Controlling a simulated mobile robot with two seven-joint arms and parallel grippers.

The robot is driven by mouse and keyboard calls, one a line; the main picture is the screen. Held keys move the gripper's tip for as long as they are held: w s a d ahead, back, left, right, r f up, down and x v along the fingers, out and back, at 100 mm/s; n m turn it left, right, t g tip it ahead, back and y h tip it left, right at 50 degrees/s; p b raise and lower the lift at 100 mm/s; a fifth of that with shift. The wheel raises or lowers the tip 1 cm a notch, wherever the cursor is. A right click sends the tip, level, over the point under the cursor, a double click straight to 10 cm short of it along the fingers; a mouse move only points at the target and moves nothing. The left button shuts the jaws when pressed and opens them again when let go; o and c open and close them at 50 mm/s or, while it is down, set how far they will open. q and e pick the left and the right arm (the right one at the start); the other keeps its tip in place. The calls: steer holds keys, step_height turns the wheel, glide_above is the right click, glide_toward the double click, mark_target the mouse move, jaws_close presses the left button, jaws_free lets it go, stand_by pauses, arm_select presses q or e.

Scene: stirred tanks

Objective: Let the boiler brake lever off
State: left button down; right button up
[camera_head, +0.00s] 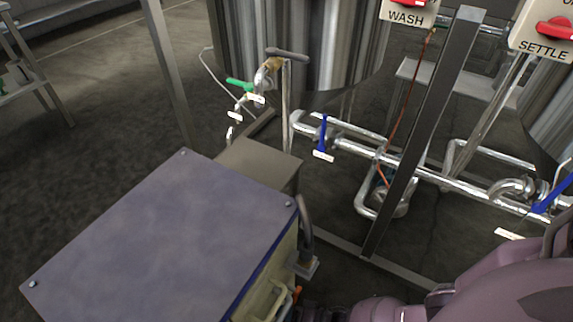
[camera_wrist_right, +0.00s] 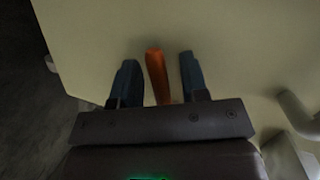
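The orange lever (camera_wrist_right: 156,72) stands out against a pale panel (camera_wrist_right: 225,50) in the right wrist view. My right gripper (camera_wrist_right: 157,75) is open, with one blue finger on each side of the lever and a gap on both sides. The lever's lower end is close to the gripper's palm. In the head view, a small orange part (camera_head: 296,292) shows at the front of the blue-topped cabinet (camera_head: 165,235), low down. My right arm (camera_head: 480,290) comes in from the lower right, and its gripper is mostly hidden there. My left gripper is not in view.
A pale handle (camera_head: 268,302) and a dark bent pipe (camera_head: 306,222) are on the cabinet's front side. Steel pipes with blue valve handles (camera_head: 323,132) and a slanted metal post (camera_head: 422,135) stand beyond. Steel tanks (camera_head: 300,50) are behind. Open floor (camera_head: 90,130) lies at left.

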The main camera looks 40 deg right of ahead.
jaws_close()
